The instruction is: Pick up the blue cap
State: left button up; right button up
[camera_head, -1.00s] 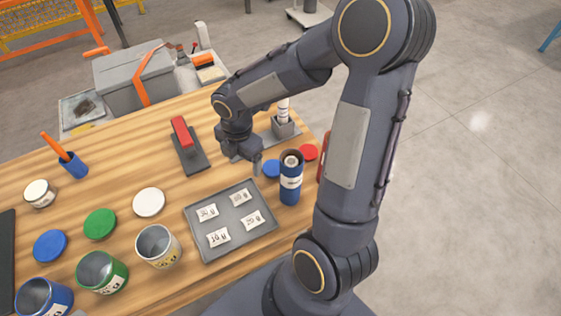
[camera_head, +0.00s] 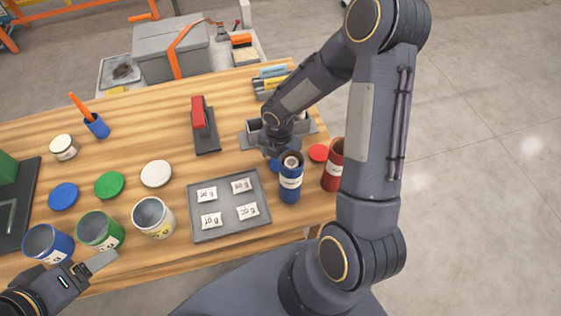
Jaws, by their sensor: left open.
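A small blue cap (camera_head: 275,166) lies on the wooden table, partly hidden behind the blue cylinder (camera_head: 290,182). My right gripper (camera_head: 272,153) points down right at this cap; its fingers are too small and covered to tell open or shut. A larger blue lid (camera_head: 63,196) lies flat at the left, behind the blue can (camera_head: 46,243). My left gripper (camera_head: 84,264) is at the lower left, open and empty, in front of the blue and green cans and apart from both lids.
A green can (camera_head: 101,231), white can (camera_head: 153,218), green lid (camera_head: 109,185) and white lid (camera_head: 156,174) stand nearby. A grey tray (camera_head: 230,229) with labels is central. A red cylinder (camera_head: 333,166) and red cap (camera_head: 318,153) are at right. A red-handled tool (camera_head: 200,115) stands behind.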

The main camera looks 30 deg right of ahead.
jog(key=shift+f, duration=0.65)
jog(key=c, duration=1.1)
jog(key=shift+o, duration=0.2)
